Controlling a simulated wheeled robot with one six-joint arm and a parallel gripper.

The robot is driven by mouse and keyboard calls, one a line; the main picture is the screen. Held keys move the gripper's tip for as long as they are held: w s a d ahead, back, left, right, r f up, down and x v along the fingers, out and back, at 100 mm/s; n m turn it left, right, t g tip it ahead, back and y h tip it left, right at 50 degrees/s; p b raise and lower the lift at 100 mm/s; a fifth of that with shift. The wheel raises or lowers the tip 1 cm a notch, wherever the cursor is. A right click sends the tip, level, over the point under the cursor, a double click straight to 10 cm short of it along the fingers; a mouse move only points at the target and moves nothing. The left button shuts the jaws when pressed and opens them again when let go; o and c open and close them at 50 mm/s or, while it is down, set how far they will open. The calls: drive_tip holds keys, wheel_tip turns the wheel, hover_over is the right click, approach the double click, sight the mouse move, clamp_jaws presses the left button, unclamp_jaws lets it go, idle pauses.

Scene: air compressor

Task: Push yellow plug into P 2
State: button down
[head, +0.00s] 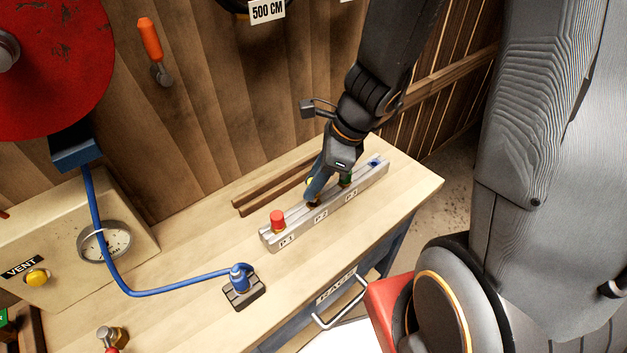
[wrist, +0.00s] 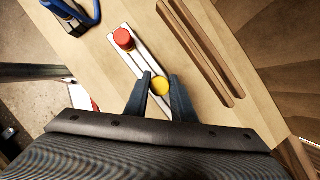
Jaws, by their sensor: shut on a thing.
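The metal manifold bar (head: 270,236) lies on the workbench with labels P 1, P 2 (head: 321,216) and P 3. My gripper (head: 314,192) points down over the P 2 position and is shut on the yellow plug. In the wrist view the yellow plug (wrist: 160,86) sits between the two fingertips of my gripper (wrist: 159,88), over the bar (wrist: 144,60). In the head view the fingers mostly hide the plug and the P 2 port. I cannot tell how deep the plug sits.
A red plug (head: 278,220) stands at P 1. A green part (head: 345,180) shows near P 3, close beside my gripper. Wooden strips (head: 270,191) lie behind the bar. A blue hose fitting (head: 240,281) stands on a dark base in front.

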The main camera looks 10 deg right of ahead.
drive_tip(key=shift+f+b, duration=1.35)
drive_tip(key=shift+f, duration=0.1)
drive_tip(key=c, duration=1.4)
unclamp_jaws()
drive_tip(key=shift+o, duration=0.3)
drive_tip(key=shift+o, duration=0.8)
